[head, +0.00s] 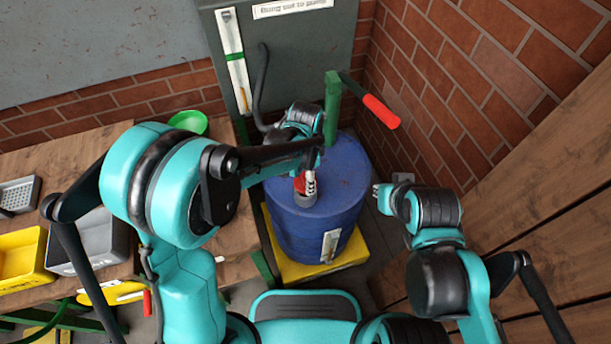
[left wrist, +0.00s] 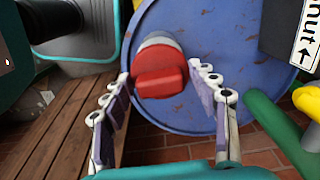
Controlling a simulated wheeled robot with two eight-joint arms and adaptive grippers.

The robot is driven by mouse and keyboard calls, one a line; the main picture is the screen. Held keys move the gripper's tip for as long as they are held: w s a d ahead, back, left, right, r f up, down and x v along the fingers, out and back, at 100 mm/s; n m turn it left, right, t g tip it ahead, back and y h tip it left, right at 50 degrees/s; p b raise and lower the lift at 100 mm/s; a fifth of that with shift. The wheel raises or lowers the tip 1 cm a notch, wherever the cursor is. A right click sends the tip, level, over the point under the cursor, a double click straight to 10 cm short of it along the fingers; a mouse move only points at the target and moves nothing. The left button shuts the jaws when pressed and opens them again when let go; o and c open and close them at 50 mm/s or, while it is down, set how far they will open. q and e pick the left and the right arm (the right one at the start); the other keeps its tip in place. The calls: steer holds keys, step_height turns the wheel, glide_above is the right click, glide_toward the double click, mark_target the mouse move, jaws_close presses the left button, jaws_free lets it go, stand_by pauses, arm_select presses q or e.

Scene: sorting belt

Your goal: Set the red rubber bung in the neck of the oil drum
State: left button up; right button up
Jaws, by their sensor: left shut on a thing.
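The blue oil drum (head: 338,185) stands upright on a yellow base. Its grey neck (head: 305,201) is on the near left part of the lid. The red rubber bung (head: 299,184) is at the neck, and it shows large in the left wrist view (left wrist: 160,77).
A green post with a red-handled lever (head: 381,111) rises beside the drum. A brick wall (head: 480,80) closes the right side. A wooden bench (head: 60,150) at left holds a green bowl (head: 188,122), a yellow bin (head: 22,256) and a grey bin (head: 92,243).

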arm_select(q)
steer(key=shift+f, duration=0.4)
steer(key=shift+f+b, duration=0.7)
steer(key=shift+b, duration=0.15)
steer(key=shift+f, duration=0.2)
steer(key=shift+f, duration=0.1)
steer(key=shift+f+b, duration=0.6)
steer(key=shift+b, duration=0.15)
stand_by(0.4)
steer(key=o, duration=1)
steer(key=shift+o, duration=0.2)
